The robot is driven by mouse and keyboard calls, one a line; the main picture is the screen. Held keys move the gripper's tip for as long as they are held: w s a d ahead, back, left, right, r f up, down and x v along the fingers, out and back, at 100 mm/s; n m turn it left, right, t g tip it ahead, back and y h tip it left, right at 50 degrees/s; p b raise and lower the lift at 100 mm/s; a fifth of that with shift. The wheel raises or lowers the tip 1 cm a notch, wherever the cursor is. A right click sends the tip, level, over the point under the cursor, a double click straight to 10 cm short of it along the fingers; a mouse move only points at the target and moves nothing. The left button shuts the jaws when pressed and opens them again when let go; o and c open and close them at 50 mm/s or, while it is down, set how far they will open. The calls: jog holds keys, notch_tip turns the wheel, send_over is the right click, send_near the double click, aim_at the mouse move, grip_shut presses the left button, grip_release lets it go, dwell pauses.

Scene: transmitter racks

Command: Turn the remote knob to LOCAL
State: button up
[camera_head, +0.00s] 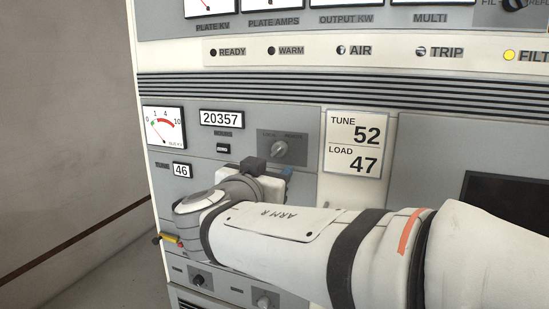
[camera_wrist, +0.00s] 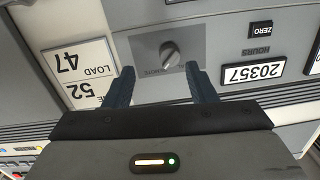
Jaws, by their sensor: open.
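The remote knob (camera_head: 280,149) is a small grey rotary knob on a grey plate, with LOCAL printed at its upper left and REMOTE at its upper right in the head view. Its bar looks slanted, but I cannot tell for certain which label it points to. In the wrist view the knob (camera_wrist: 170,53) appears upside down, between and beyond the two dark fingertips. My gripper (camera_wrist: 160,69) is open and empty, facing the knob's plate and apart from the knob. In the head view my gripper (camera_head: 268,167) is just below the knob, partly hidden by my wrist.
A TUNE 52 / LOAD 47 card (camera_head: 354,145) is right of the knob. Lower knobs (camera_head: 201,280) sit beneath my arm. A dark screen (camera_head: 508,202) is at right.

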aim_at(276, 154)
jog(key=p+x, duration=0.1)
jog(key=x, duration=0.4)
jog(key=a+r+p+x, duration=0.1)
jog(key=x, duration=0.1)
jog(key=shift+w+p, duration=0.3)
jog(key=shift+w, duration=0.1)
jog(key=shift+c, duration=0.2)
jog(key=c, duration=0.9)
